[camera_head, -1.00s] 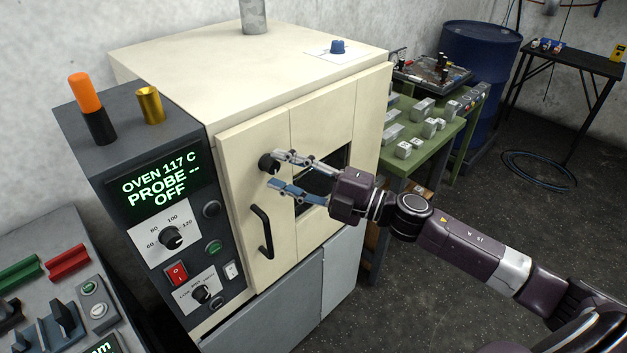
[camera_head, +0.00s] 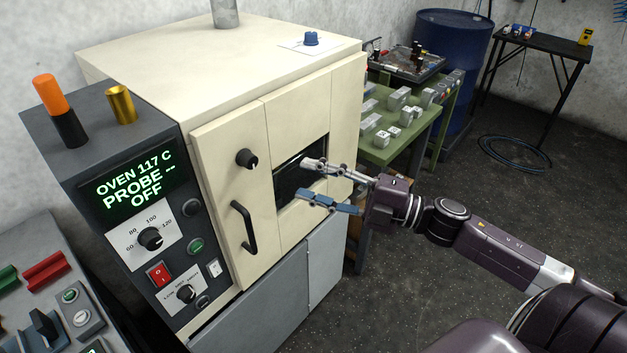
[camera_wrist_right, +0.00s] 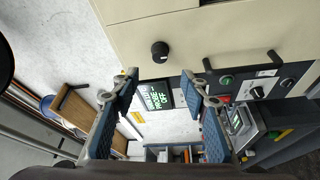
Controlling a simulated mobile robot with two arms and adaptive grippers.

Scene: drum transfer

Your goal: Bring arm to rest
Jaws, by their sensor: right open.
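My right arm reaches in from the lower right in the head view. Its gripper (camera_head: 318,182) is open and empty, in front of the dark oven window (camera_head: 292,180) and apart from the black door knob (camera_head: 247,158). In the right wrist view the two blue-padded fingers (camera_wrist_right: 158,88) stand wide apart with nothing between them, and the knob (camera_wrist_right: 160,52) shows beyond them. The cream oven (camera_head: 215,75) has its door shut, with a black handle (camera_head: 244,226). Its display (camera_head: 133,180) reads OVEN 117 C, PROBE -- OFF. My left gripper is not in view.
A green bench (camera_head: 385,155) with several metal blocks stands right of the oven. A blue drum (camera_head: 450,60) and a black table (camera_head: 548,52) are behind it. A grey control panel (camera_head: 40,300) is at the lower left. The dark floor (camera_head: 540,205) at right is largely clear.

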